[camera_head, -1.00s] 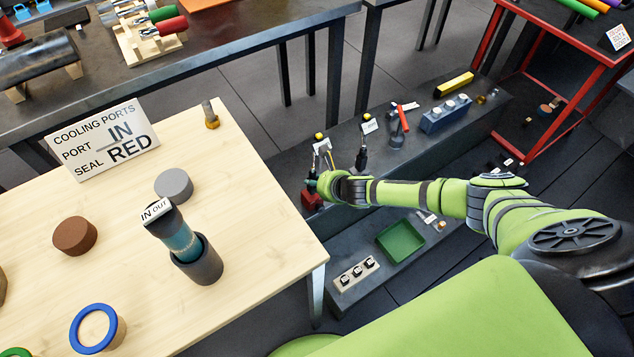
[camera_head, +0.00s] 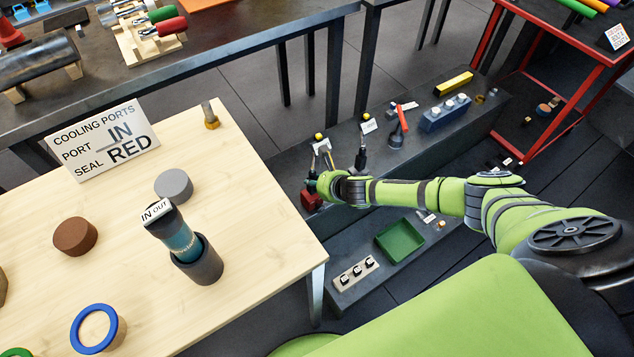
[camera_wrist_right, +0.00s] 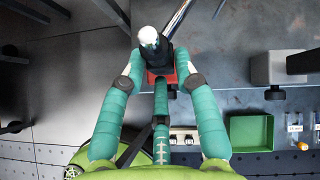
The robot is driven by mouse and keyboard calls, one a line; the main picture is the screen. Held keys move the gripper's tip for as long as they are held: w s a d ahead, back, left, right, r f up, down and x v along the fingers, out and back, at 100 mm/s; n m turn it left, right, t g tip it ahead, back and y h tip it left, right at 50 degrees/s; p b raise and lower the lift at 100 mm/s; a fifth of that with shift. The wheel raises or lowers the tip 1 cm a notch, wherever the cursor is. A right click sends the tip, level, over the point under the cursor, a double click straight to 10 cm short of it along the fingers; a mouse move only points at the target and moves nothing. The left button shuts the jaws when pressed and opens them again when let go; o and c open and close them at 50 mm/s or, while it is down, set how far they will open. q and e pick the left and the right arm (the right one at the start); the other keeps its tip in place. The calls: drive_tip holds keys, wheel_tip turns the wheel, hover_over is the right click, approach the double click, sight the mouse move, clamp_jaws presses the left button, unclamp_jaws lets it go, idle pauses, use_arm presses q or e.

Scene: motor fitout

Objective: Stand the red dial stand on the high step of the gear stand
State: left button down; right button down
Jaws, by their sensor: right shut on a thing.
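The red dial stand (camera_head: 311,200) is at the near left end of the gear stand (camera_head: 418,142), by its high step. Its red base (camera_wrist_right: 152,77) and a black upper part with a white top (camera_wrist_right: 149,38) show in the right wrist view. My right gripper (camera_head: 320,184) is shut on the dial stand, with green fingers (camera_wrist_right: 157,72) on either side of it. The base is over or on the dark step surface; I cannot tell whether it touches. The stand looks about upright. My left gripper is not in view.
Two yellow-topped tools, a red-handled tool (camera_head: 401,118), a blue block (camera_head: 446,113) and a yellow bar (camera_head: 454,84) occupy the high step. The low step holds a green tray (camera_head: 401,240) and a block with dials (camera_head: 356,273). A wooden table (camera_head: 255,235) stands left.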

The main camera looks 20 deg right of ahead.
drive_tip(key=shift+w, duration=0.15)
drive_tip(key=c, duration=0.9)
unclamp_jaws()
drive_tip(key=shift+o, duration=0.2)
drive_tip(key=shift+f, duration=0.1)
drive_tip(key=v, duration=1.2)
